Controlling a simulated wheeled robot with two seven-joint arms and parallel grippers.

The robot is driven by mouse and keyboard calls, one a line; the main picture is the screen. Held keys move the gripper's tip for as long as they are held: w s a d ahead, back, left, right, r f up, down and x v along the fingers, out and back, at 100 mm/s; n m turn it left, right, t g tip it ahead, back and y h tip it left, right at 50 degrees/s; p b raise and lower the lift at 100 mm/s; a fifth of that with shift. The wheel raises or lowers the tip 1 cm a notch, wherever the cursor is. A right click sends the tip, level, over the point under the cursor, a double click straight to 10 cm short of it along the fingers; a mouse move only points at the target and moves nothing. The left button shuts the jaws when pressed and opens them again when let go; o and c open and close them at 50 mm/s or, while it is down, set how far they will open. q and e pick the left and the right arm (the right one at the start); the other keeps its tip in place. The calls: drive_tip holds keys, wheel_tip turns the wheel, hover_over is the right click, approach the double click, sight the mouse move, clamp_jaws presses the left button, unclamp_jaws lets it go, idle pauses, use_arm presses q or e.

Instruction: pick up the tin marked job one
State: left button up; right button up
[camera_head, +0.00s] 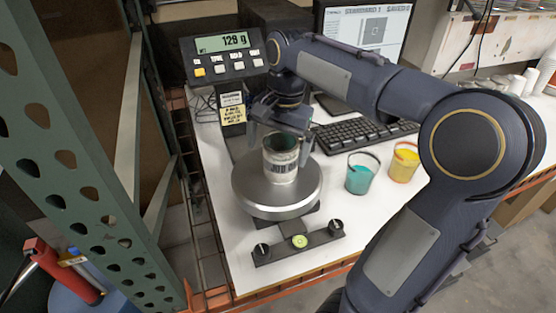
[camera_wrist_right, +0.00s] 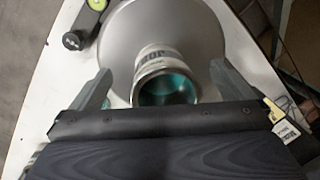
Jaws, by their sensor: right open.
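The tin marked "JOB" (camera_head: 281,166) stands upright on the round metal pan of the scale (camera_head: 248,196). It is open at the top, with a pale label, and its inside looks teal. My right gripper (camera_head: 280,135) is at the tin from behind and above, with its fingers apart. In the right wrist view the tin (camera_wrist_right: 155,58) lies between the two spread fingers of the right gripper (camera_wrist_right: 158,88), with a gap on each side. The number after "JOB" is not clear to read. My left gripper does not show.
The scale display (camera_head: 223,43) reads about 128 g. A teal cup (camera_head: 359,180) and a yellow cup (camera_head: 404,165) stand to the right. A keyboard (camera_head: 365,134) and monitor (camera_head: 368,30) are behind. A green rack post (camera_head: 70,170) stands at left.

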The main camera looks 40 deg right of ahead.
sight(283, 134)
drive_tip(key=w+d+m, duration=0.1)
drive_tip(key=w+d+h, duration=0.1)
drive_tip(key=d, duration=0.1)
drive_tip(key=shift+m+g, duration=0.4)
drive_tip(key=f, duration=0.4)
drive_tip(key=f+p, duration=0.1)
drive_tip(key=f, duration=0.2)
drive_tip(key=shift+w+a, duration=0.1)
drive_tip(key=shift+a, duration=0.25)
drive_tip(key=c, duration=1.1)
drive_tip(key=shift+r, duration=0.15)
